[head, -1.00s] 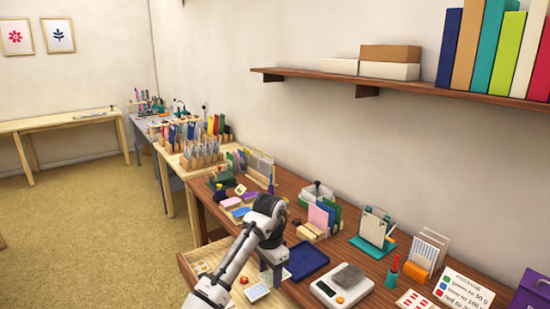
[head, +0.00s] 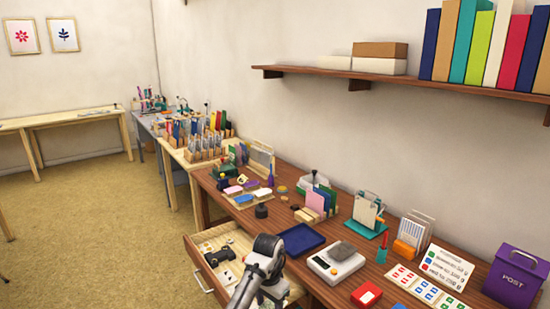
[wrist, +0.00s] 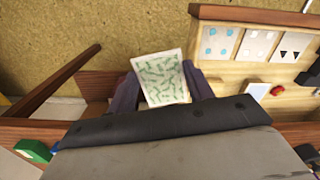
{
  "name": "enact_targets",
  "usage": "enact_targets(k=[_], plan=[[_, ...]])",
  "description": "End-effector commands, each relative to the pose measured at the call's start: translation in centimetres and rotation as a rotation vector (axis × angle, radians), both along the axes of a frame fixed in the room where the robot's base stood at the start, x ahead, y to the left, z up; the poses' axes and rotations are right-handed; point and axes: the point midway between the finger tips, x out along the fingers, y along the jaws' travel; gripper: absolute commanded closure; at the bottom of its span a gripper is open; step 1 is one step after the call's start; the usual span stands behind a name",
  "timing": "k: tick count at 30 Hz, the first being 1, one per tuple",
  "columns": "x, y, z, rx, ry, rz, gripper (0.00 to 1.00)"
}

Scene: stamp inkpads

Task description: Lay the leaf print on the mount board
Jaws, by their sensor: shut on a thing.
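The leaf print (wrist: 162,78) is a white sheet with small green leaf shapes, seen in the wrist view between the dark fingers of my gripper (wrist: 163,90). My gripper is shut on it and holds it over the floor and the table edge side. In the head view my arm (head: 262,262) reaches up from the bottom edge beside the open drawer; the fingers and the print are hidden or cut off there. I cannot pick out the mount board with certainty in either view.
An open drawer (head: 237,240) holds cards and a black object (head: 220,257). On the table stand a blue tray (head: 301,238), a scale (head: 334,262) with a grey block, a red pad (head: 366,295), card racks and a purple post box (head: 514,277). Part of the drawer shows in the wrist view (wrist: 205,12).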

Motion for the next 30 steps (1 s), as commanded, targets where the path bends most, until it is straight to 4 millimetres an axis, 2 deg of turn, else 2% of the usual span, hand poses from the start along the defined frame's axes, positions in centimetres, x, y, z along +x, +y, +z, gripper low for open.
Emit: enact_targets(k=[1,3,8,15,21,25,30], plan=[[-0.8,-0.2,-2.5,-0.007,0.006,0.045,0.7],[-1.6,-0.2,-5.3,-0.006,0.007,0.112,0.7],[-4.0,-0.4,-11.2,-0.006,0.007,0.266,0.7],[-8.6,-1.0,-18.9,-0.003,0.006,0.485,0.7],[-12.1,-1.5,-23.2,0.001,0.005,0.622,0.7],[-13.4,-1.6,-24.7,0.002,0.001,0.673,0.7],[-14.1,-1.8,-25.3,0.003,-0.002,0.696,0.7]])
